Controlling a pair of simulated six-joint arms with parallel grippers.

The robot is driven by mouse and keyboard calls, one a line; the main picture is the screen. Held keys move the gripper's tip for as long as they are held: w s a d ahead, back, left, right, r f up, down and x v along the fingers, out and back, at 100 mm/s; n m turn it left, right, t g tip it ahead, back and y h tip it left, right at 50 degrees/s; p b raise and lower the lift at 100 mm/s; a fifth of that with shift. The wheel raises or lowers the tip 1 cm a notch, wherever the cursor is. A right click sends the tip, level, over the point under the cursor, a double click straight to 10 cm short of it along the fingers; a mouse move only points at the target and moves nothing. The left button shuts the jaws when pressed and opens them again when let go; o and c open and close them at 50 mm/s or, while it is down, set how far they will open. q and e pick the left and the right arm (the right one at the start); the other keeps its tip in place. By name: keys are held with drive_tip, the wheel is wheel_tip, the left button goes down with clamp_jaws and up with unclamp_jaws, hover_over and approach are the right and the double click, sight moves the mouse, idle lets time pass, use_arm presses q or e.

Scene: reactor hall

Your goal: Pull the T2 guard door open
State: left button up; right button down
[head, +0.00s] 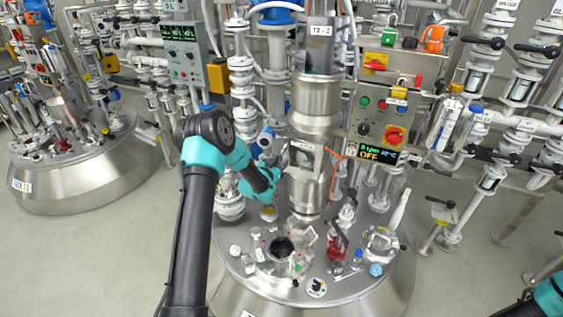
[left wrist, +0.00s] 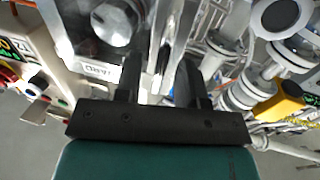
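The T2 guard door (head: 303,158) is a clear panel with a small label, in front of the steel agitator column marked T2-2. In the left wrist view the labelled panel (left wrist: 97,68) shows at upper left with a round metal part behind it. My left gripper (head: 281,172) is at the left side of the guard, partly hidden by its own wrist. In the left wrist view its two black fingers (left wrist: 162,78) are apart, with a pale upright bar showing between them. Whether they touch the bar I cannot tell. The door looks closed. My right gripper is out of view.
Below the guard is the steel vessel lid (head: 235,268), crowded with fittings, red valves and an open port (head: 281,247). A control box (head: 380,120) with an orange cable stands right of the guard. Pipes and valves fill the back.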

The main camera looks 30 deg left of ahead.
use_arm(q)
drive_tip(key=shift+w, duration=0.6)
clamp_jaws()
